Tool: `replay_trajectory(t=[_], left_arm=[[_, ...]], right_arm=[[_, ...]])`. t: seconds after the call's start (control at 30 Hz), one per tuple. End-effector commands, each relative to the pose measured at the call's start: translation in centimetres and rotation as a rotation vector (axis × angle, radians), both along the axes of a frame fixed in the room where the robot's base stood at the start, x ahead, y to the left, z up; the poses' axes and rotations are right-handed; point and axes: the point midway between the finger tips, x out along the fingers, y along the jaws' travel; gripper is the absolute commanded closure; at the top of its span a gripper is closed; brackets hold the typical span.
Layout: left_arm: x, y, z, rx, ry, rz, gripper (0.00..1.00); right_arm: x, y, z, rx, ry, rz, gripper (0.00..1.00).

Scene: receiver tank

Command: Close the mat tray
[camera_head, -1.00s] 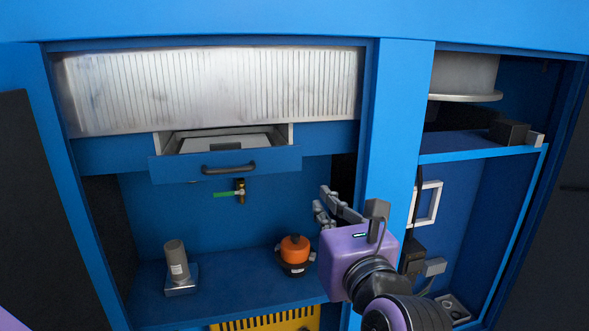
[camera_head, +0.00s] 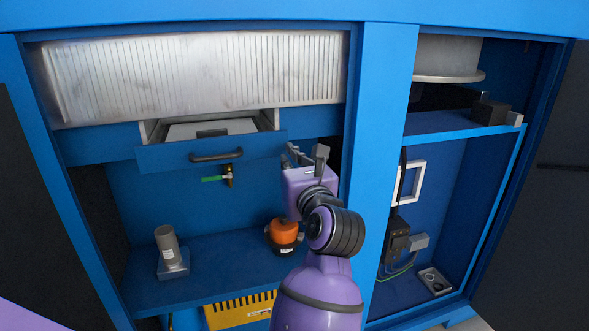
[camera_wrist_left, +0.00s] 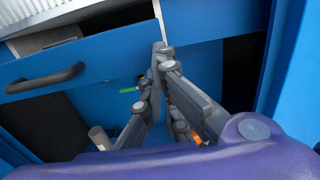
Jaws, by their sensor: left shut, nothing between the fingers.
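The mat tray (camera_head: 165,158) is a blue-fronted drawer with a black bar handle (camera_head: 216,156), under the ribbed metal block. It stands partly pulled out, and a pale mat with a dark piece shows inside. My left gripper (camera_head: 291,151) is shut and empty at the right end of the tray front. In the left wrist view its fingertips (camera_wrist_left: 161,52) overlap the right edge of the tray front (camera_wrist_left: 115,52), and the handle (camera_wrist_left: 45,78) is to their left. I cannot tell whether they touch the front. My right gripper is in neither view.
A green-handled valve (camera_head: 226,176) hangs below the tray. An orange-topped knob (camera_head: 284,231) and a grey cylinder on a base (camera_head: 168,250) stand on the lower shelf. A blue post (camera_head: 383,170) rises right of my arm.

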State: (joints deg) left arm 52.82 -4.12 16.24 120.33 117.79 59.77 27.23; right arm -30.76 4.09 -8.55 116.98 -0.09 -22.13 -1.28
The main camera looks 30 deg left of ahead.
Motion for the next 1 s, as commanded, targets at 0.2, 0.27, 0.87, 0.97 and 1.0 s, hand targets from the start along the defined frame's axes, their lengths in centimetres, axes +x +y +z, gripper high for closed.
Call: replay_trajectory(t=[0.2,0.27,0.87,0.97,1.0], left_arm=[[0.5,0.6,0.0,0.000,0.000,-0.001,1.00],[0.5,0.6,0.0,0.000,0.000,-0.001,1.00],[5.6,6.5,0.3,0.004,0.000,0.002,1.00],[6.3,7.3,0.2,0.001,0.000,0.000,1.00],[6.5,7.5,0.1,0.001,0.000,0.000,1.00]], right_arm=[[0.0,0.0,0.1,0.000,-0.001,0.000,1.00],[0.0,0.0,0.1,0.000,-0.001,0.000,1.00],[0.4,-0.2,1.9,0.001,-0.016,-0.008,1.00],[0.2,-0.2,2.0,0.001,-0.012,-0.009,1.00],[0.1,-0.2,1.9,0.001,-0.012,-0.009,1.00]])
